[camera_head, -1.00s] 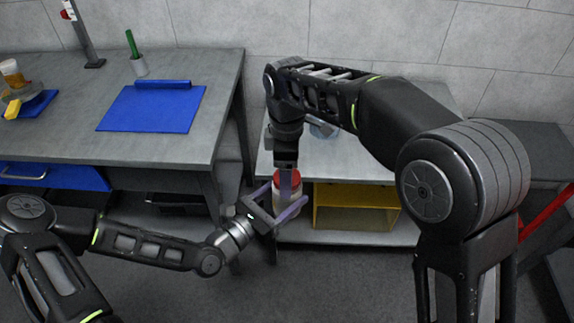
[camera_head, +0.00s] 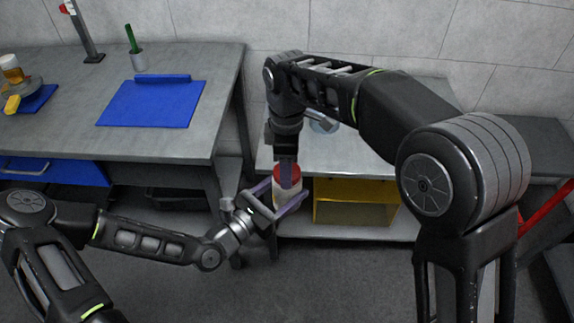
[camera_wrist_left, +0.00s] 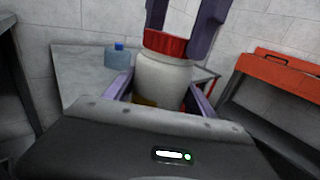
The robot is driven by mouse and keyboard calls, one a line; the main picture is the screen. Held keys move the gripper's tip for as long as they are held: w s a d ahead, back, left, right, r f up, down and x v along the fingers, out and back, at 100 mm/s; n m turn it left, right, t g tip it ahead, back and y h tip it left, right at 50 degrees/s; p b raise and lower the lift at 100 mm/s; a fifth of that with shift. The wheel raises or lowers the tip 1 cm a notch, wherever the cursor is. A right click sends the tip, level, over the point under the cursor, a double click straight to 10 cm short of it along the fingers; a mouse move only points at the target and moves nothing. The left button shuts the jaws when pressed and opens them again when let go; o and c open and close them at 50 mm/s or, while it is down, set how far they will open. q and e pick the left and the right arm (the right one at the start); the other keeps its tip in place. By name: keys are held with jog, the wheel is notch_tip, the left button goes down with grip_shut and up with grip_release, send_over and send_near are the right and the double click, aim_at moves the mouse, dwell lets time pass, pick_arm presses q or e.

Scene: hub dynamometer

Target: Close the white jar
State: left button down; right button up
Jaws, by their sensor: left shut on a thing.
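The white jar (camera_head: 287,190) is held upright between the fingers of my left gripper (camera_head: 278,203), in front of the shelf unit. It fills the middle of the left wrist view (camera_wrist_left: 162,80), with my left fingers (camera_wrist_left: 160,92) on both sides. The red lid (camera_wrist_left: 165,43) sits on top of the jar; how tightly it is seated does not show. My right gripper (camera_head: 288,176) points down from above, its purple fingers at the lid. In the wrist view one finger overlaps the lid's right edge and the other ends behind it; whether they press on it is unclear.
A yellow bin (camera_head: 355,204) stands on the lower shelf behind the jar. A blue-capped bottle (camera_wrist_left: 118,55) is on the tabletop behind. The left workbench (camera_head: 60,130) holds a blue mat (camera_head: 150,105). An orange-red frame (camera_wrist_left: 280,72) is at the right.

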jog(key=m, duration=1.1)
jog(key=shift+m, duration=0.3)
jog(key=m, duration=0.3)
jog(key=o, duration=1.6)
notch_tip(320, 180, up, 7)
jog(key=shift+r, duration=0.2)
